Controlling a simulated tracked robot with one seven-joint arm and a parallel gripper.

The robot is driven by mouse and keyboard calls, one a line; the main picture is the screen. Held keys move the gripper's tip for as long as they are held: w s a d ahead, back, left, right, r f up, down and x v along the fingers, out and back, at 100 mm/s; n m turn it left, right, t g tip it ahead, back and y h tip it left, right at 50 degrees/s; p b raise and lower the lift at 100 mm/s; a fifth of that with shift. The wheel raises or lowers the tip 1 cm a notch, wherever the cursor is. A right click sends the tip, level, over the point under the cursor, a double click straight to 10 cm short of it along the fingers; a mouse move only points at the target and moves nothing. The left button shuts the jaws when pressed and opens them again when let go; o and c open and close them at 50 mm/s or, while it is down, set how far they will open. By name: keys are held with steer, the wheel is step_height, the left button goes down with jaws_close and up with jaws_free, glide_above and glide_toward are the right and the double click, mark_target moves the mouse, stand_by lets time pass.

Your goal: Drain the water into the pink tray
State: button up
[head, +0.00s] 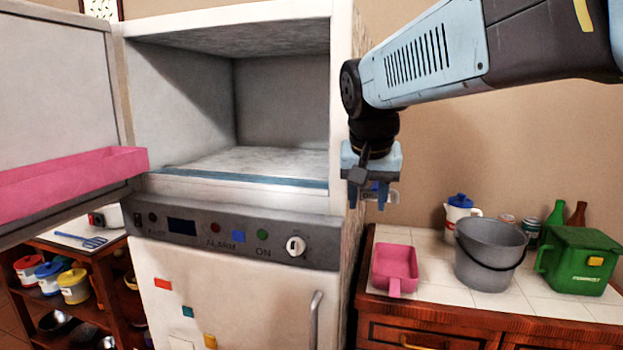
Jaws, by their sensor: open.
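A small pink tray (395,262) with a short spout or handle at its front lies on the white-tiled counter right of the fridge-freezer. My gripper (371,203) points down, open, beside the right edge of the freezer, above and a little left of that tray. The open upper compartment (255,160) is empty, with a frosty-looking floor and a blue strip (240,178) along its front edge. No water can be clearly made out. A long pink bin (70,182) is on the open door at left.
The control panel (230,238) has a white knob (296,246). A wooden shelf with jars stands at lower left.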

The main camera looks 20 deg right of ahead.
steer(key=w+d+r+m, duration=0.1)
glide_toward(375, 186)
step_height(375, 186, down, 2)
steer(key=x, duration=0.4)
steer(key=shift+w+r, duration=0.1)
steer(key=shift+w, duration=0.2)
steer(key=shift+x, duration=0.8)
jaws_close()
